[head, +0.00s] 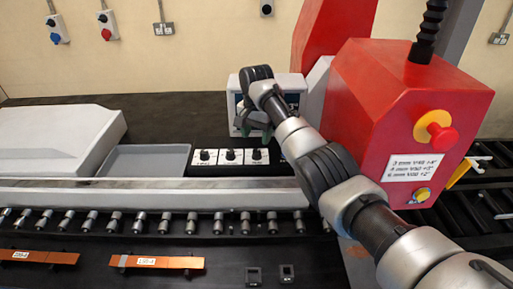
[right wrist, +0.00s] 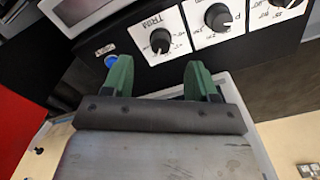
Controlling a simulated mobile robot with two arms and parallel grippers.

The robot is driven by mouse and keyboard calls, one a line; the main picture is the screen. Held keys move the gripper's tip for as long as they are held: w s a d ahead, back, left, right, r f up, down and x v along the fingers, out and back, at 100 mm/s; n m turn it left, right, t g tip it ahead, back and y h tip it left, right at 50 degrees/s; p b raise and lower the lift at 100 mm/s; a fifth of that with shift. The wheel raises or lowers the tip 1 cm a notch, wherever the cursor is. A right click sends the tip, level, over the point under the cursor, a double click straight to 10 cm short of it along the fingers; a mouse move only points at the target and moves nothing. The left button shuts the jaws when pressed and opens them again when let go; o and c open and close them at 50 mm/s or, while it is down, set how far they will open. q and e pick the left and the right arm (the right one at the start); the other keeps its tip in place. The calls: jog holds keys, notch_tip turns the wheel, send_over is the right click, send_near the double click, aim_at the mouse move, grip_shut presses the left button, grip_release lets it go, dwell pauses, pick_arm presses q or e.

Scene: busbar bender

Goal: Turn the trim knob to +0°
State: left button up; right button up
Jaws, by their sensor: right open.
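The trim knob (right wrist: 160,42) is a black round knob on a white plate marked TRIM. Its pointer angle is too small to read surely. In the head view it is the rightmost knob (head: 256,155) of a row of three. My right gripper (right wrist: 160,78) is open, with its two green fingers apart and nothing between them. In the wrist view the fingertips point at the trim knob, one to each side, and look short of it. In the head view my right gripper (head: 256,124) hangs above and behind the knob row. My left gripper is not in view.
Two more knobs, the middle one (right wrist: 218,17) and another (right wrist: 284,2), sit beside the trim knob. A blue button (right wrist: 111,60) is close on its other side. The red machine head (head: 375,110) stands at the right. A grey tray (head: 147,161) lies left of the panel.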

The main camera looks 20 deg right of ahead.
aim_at(257, 151)
jog(key=f, duration=0.3)
jog(key=shift+w+d+f+p, duration=0.15)
jog(key=shift+w+f+p, duration=0.1)
jog(key=shift+f+p, duration=0.1)
notch_tip(257, 151, down, 2)
jog(key=shift+f, duration=0.45)
jog(key=c, duration=0.9)
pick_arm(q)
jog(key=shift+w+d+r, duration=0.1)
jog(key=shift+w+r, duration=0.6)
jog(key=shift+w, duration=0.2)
